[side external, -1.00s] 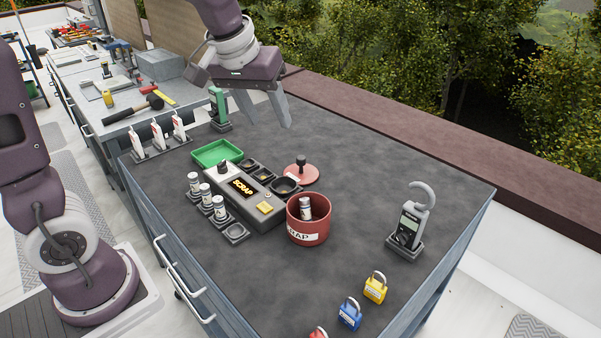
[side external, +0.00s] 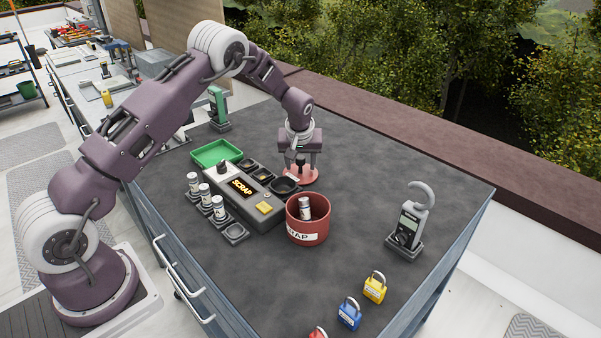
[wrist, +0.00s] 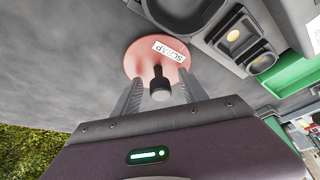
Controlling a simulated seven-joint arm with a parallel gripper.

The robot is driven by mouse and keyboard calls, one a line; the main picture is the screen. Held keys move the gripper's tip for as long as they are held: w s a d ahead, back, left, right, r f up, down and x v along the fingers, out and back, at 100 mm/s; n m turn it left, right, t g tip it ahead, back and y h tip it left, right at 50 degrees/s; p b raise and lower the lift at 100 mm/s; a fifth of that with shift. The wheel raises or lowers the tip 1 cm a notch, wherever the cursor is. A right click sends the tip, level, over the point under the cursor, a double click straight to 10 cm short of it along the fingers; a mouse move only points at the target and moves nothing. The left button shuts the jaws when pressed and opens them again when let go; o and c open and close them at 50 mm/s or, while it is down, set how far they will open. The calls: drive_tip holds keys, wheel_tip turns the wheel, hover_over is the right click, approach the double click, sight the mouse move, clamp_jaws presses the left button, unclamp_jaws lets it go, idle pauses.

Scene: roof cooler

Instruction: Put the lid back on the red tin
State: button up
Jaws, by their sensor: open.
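The red tin (side external: 307,229) stands open on the dark worktop, with a white label on its front and a small white-capped cylinder (side external: 305,208) inside. Its round red lid (side external: 297,180) lies flat on the worktop behind the tin, black knob up. In the wrist view the lid (wrist: 143,58) carries a "SCRAP" label. My gripper (side external: 300,166) is low over the lid, pointing down. In the wrist view its open fingers (wrist: 160,92) stand on either side of the black knob (wrist: 160,85), with gaps visible; I cannot tell whether either touches it.
Several white cylinders (side external: 205,195) stand left. A meter (side external: 409,227) and padlocks (side external: 374,288) are to the right and front.

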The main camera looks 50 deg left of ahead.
sight(300, 159)
clamp_jaws()
drive_tip(key=shift+r, duration=0.15)
drive_tip(key=r, duration=0.9)
drive_tip(key=shift+s+d+r, duration=0.2)
drive_tip(key=shift+s+r, duration=0.1)
drive_tip(key=shift+r, duration=0.05)
drive_tip(key=s+d+r+m+t+h, duration=0.1)
drive_tip(key=s+d+r+m+h, duration=0.1)
drive_tip(key=s+d+m, duration=0.5)
drive_tip(key=s+d+r+m+h, duration=0.15)
drive_tip(key=s+d, duration=0.25)
drive_tip(key=s, duration=0.5)
wheel_tip(300, 159, up, 6)
drive_tip(key=w+m, duration=0.1)
drive_tip(key=m, duration=0.2)
drive_tip(key=w+d+f+m+h, duration=0.1)
drive_tip(key=d+f+m, duration=0.1)
drive_tip(key=f, duration=0.3)
drive_tip(key=w+d+f+m+g+h, duration=0.1)
drive_tip(key=d+f+m+h, duration=0.1)
drive_tip(key=d+f+m, duration=0.1)
drive_tip(key=shift+d+f+m, duration=0.15)
drive_tip(key=shift+f+m, duration=0.6)
drive_tip(key=shift+f, duration=0.55)
